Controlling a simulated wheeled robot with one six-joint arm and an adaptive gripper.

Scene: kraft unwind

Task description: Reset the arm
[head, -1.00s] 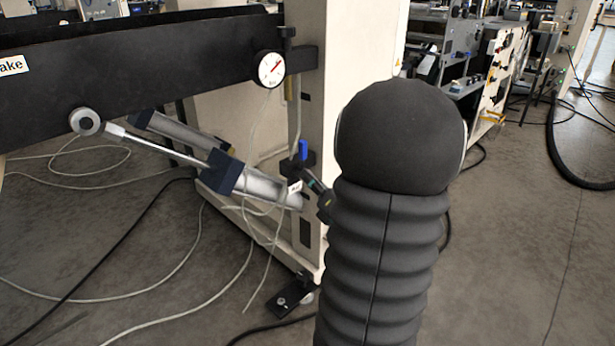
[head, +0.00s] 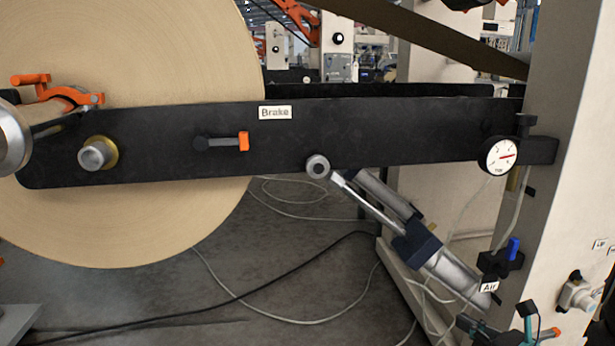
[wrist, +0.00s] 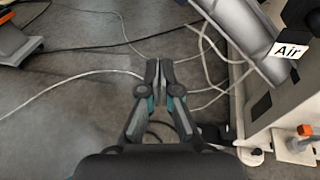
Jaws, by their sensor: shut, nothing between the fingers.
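My gripper (wrist: 159,72) shows in the wrist view, low in the middle. Its two dark fingers with teal parts are together, with nothing between them. It points out over the grey concrete floor, with the machine's base to its right.
A big kraft roll (head: 130,60) fills the left of the head view. A black arm marked Brake (head: 390,140) crosses before it to a pale column (head: 565,130) with a gauge (head: 500,155). An air cylinder (head: 440,265) slants below. Cables lie on the floor (head: 290,270).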

